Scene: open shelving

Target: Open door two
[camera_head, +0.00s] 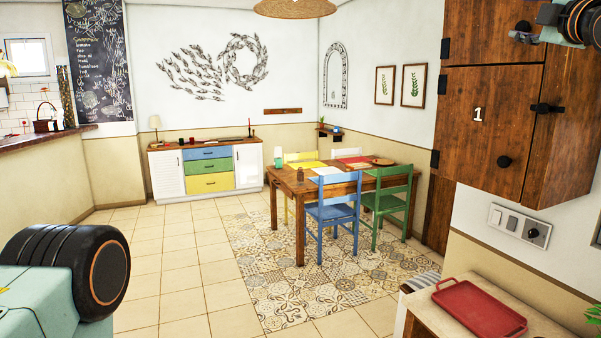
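A dark wooden wall cabinet (573,140) hangs at the upper right. One of its doors (455,125) bears a white "1", has a round black knob low on its right side and looks shut. Another wooden panel (490,40) sits above it, cut off by the top edge; no number shows on it. No door marked "2" is in sight. Part of my arm, teal and black, shows at the top right corner in front of the cabinet, and a teal and black part of mine fills the lower left corner.
Below the cabinet a red tray (480,308) lies on a pale-topped stand. A wall switch panel (519,225) is above it. A dining table (290,185) with coloured chairs stands mid-room. Tiled floor (185,280) is clear at left centre.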

